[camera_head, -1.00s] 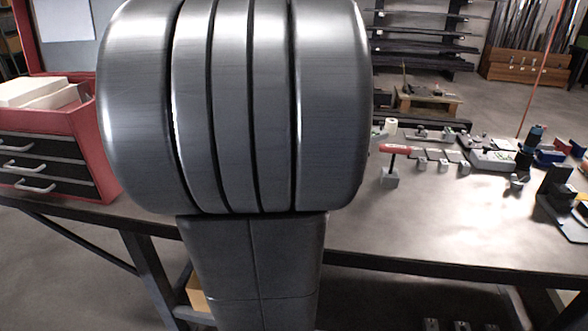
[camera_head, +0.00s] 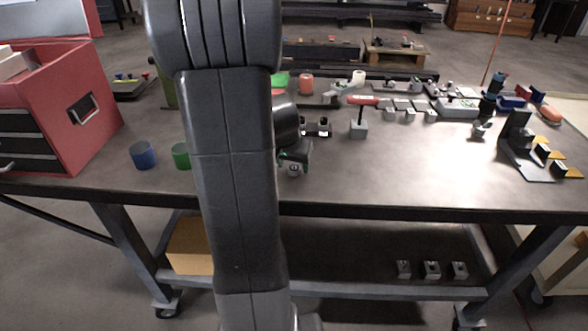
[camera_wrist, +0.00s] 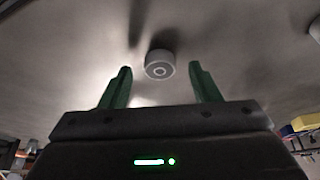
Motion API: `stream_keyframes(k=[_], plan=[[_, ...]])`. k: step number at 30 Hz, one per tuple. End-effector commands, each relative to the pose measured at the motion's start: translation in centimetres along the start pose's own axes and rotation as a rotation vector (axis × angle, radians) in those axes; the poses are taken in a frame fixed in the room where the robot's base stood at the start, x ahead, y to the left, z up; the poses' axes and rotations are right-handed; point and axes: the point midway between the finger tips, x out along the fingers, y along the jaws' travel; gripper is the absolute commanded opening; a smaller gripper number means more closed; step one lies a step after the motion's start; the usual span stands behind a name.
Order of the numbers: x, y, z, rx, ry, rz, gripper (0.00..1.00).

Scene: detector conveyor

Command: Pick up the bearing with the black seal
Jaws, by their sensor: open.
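A small round bearing (camera_wrist: 160,64) stands on the grey table between and beyond my fingertips in the wrist view. Its face shows a pale ring around a small centre; I cannot tell the colour of its seal for sure. It also shows at the table's front in the head view (camera_head: 295,171), just below my gripper (camera_head: 294,157). The fingers seem apart from the bearing. My arm hides part of the table.
A blue cup (camera_head: 143,155) and a green cup (camera_head: 181,155) stand left of my arm. A red drawer cabinet (camera_head: 100,110) is at the far left. A red-handled tool on a grey block (camera_head: 359,129) stands to the right. The front right of the table is mostly clear.

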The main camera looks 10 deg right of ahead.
Motion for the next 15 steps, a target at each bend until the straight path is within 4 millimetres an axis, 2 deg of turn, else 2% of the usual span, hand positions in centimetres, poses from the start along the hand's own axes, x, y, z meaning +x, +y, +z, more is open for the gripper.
stream_keyframes(k=[4,11,15], plan=[[1.01,0.03,0.03,0.001,-0.001,0.0,0.57],[1.1,0.01,0.02,0.001,0.0,-0.001,0.57],[1.08,0.01,0.02,0.001,0.0,-0.001,0.33]])
